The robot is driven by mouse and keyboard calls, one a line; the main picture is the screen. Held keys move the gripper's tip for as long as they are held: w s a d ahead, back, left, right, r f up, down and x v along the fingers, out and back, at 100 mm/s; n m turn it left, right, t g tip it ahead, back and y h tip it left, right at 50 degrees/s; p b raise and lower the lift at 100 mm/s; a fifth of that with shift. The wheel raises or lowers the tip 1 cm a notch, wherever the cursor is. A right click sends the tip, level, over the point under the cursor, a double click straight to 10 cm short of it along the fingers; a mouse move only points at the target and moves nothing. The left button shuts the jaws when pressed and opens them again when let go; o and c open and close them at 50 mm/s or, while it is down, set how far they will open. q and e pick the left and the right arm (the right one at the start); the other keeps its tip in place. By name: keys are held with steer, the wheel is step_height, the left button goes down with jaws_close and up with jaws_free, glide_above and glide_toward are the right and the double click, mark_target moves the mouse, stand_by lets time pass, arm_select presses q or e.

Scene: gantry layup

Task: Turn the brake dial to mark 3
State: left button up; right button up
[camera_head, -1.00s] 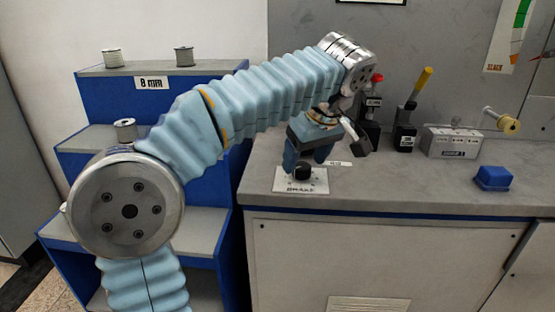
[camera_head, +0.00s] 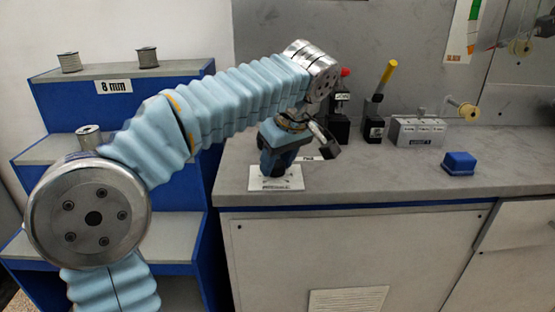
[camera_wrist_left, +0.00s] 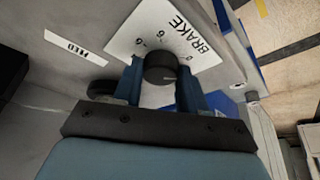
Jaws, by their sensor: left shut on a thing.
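The brake dial (camera_wrist_left: 160,67) is a round black knob on a white plate lettered BRAKE, with printed marks around it. The marks are small and tilted in the left wrist view, so I cannot read which one the dial points to. A faint light line shows on the knob's face. The plate (camera_head: 290,184) lies near the bench's front edge in the head view. My left gripper (camera_head: 275,172) points down over it, hiding most of the dial there. Its blue fingers (camera_wrist_left: 161,82) stand on either side of the knob, shut on it. My right gripper is not in view.
A black box with a red knob (camera_head: 345,73), a yellow-handled lever (camera_head: 388,73) and a grey block (camera_head: 417,131) stand behind to the right. A blue block (camera_head: 459,163) sits farther right. Stepped blue shelves with spools (camera_head: 147,57) stand left.

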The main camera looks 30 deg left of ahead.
arm_select(q)
steer(key=m+t, duration=0.1)
steer(key=m, duration=0.2)
steer(key=m+t+h, duration=0.1)
steer(key=m, duration=0.2)
steer(key=shift+s+a+m+h+b, duration=0.15)
steer(key=shift+m+h+b, duration=0.15)
steer(key=m+h, duration=0.1)
steer(key=m, duration=0.2)
steer(key=m+h, duration=0.1)
steer(key=m, duration=0.2)
steer(key=shift+a+t+p, duration=0.15)
steer(key=shift+t+p, duration=0.15)
steer(key=shift+t, duration=0.1)
steer(key=m+h, duration=0.1)
steer(key=m, duration=0.3)
steer(key=shift+a+h, duration=0.1)
steer(key=shift+h, duration=0.3)
steer(key=m+g+h, duration=0.1)
steer(key=m, duration=0.2)
steer(key=shift+a+m, duration=0.1)
steer(key=shift+m, duration=0.2)
steer(key=m+g, duration=0.1)
steer(key=m, duration=0.2)
steer(key=m+g+h, duration=0.1)
steer(key=m, duration=0.2)
steer(key=shift+w+a+h, duration=0.1)
steer(key=shift+w+h, duration=0.1)
steer(key=shift+h, duration=0.1)
steer(key=shift+m, duration=0.4)
